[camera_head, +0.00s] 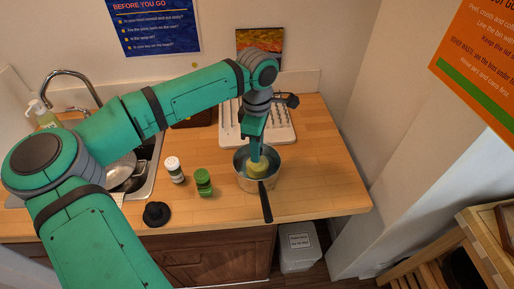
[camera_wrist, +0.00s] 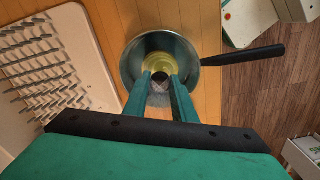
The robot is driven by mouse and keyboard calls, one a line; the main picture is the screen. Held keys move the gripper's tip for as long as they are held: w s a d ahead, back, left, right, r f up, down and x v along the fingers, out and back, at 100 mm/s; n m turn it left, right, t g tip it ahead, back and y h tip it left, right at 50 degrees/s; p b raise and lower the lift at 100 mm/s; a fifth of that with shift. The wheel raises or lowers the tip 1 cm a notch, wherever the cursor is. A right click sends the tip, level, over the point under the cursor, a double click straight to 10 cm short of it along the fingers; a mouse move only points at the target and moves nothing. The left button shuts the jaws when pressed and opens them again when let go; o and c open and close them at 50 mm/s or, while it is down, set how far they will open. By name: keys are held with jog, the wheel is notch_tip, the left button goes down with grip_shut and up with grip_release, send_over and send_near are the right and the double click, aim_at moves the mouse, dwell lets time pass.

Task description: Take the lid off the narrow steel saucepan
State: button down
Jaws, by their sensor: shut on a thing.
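A steel saucepan (camera_head: 243,181) with a long black handle (camera_head: 265,202) stands on the wooden counter; it also shows in the wrist view (camera_wrist: 128,66). Its inside is visible, and no steel lid shows across its rim. My gripper (camera_head: 257,156) points down into the pan. Its fingers (camera_wrist: 160,78) are closed on a yellow-green thing (camera_wrist: 158,44) within the rim. A dark part and a grey bristly part show between the fingers. I cannot tell what this thing is. A black round piece with a knob (camera_head: 156,214) lies at the counter's front edge.
A white spiked drying rack (camera_head: 285,137) stands behind the pan. A white-capped bottle (camera_head: 174,170) and a green jar (camera_head: 203,183) stand to its left. The sink (camera_head: 148,150) is farther left. The counter (camera_head: 325,180) right of the pan is clear.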

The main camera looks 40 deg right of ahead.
jog(key=shift+s+f, duration=0.1)
jog(key=shift+f, duration=0.05)
jog(key=shift+r, duration=1.05)
jog(key=shift+w, duration=0.2)
jog(key=shift+r, duration=3.05)
